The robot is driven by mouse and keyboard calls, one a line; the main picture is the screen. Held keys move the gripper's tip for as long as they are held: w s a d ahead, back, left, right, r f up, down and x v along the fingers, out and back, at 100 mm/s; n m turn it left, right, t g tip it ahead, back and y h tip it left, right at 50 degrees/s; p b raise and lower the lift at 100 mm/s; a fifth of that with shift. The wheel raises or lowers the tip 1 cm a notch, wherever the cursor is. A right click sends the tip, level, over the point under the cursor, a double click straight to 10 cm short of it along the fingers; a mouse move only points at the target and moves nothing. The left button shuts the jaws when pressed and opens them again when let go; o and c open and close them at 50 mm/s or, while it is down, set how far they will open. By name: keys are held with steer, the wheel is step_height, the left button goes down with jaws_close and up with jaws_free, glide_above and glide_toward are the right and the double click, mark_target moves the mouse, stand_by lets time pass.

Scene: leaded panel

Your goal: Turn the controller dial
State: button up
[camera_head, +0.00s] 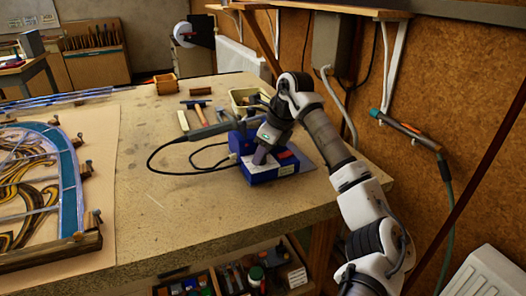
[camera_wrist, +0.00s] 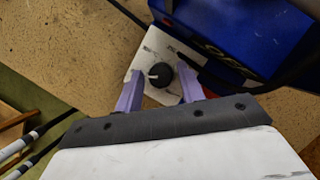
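The controller is a blue box (camera_head: 290,161) on the workbench; its blue body (camera_wrist: 245,30) fills the upper right of the wrist view. Its black round dial (camera_wrist: 161,75), with a light pointer mark, sits on a white face plate (camera_wrist: 152,50). My gripper (camera_wrist: 159,73) is open, its two purple fingers on either side of the dial. Small gaps seem to show between fingers and dial. In the head view my gripper (camera_head: 261,156) points down at the controller's front and hides the dial.
A soldering iron with a black cable (camera_head: 200,132) lies left of the controller. Behind are a pale bin (camera_head: 242,98) and small tools. A leaded glass panel (camera_head: 35,185) lies on the left of the bench (camera_head: 170,215). A wall rises at the right.

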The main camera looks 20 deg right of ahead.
steer(key=c, duration=0.7)
steer(key=shift+m+b, duration=0.3)
steer(key=shift+b, duration=0.05)
steer(key=shift+f+m+t+h+b, duration=0.15)
steer(key=shift+m+t+h+b, duration=0.2)
steer(key=shift+m+b, duration=0.5)
steer(key=m+b, duration=0.1)
steer(key=m, duration=0.1)
steer(key=m+h+b, duration=0.1)
steer(key=shift+s+a+m+h+b, duration=0.1)
steer(key=shift+m+h+b, duration=0.15)
steer(key=shift+m+b, duration=0.1)
steer(key=m+h+b, duration=0.1)
steer(key=m, duration=0.1)
steer(key=m+h+b, duration=0.1)
steer(key=m+b, duration=0.1)
steer(key=m, duration=0.1)
steer(key=shift+a+m, duration=0.15)
steer(key=shift+m, duration=0.15)
steer(key=shift+r+b, duration=0.2)
steer(key=shift+b, duration=0.1)
steer(key=o, duration=1)
